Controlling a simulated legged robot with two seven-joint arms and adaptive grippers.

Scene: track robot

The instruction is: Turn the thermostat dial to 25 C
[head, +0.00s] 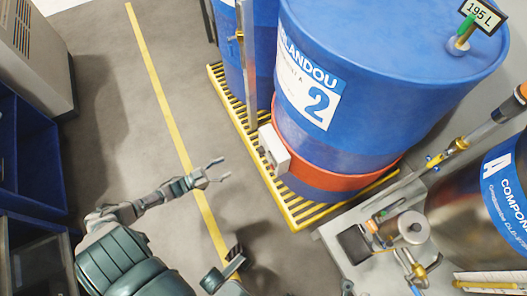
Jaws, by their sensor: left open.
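A white thermostat box (274,148) is mounted on the orange band (340,178) around the lower part of the large blue drum (370,70) marked 2. The box's dark control face points left and down in the head view; the dial and its setting are too small to read. My left gripper (223,171) is open and empty, to the left of and a little below the box. A clear gap separates its fingers from the box.
The drum stands on a yellow slatted pallet (304,216). A vertical post (247,70) rises just behind the box. A bench with valves and fittings (400,235) and a metal vessel (465,215) are at right. Blue shelving (30,150) is at left; grey floor between is clear.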

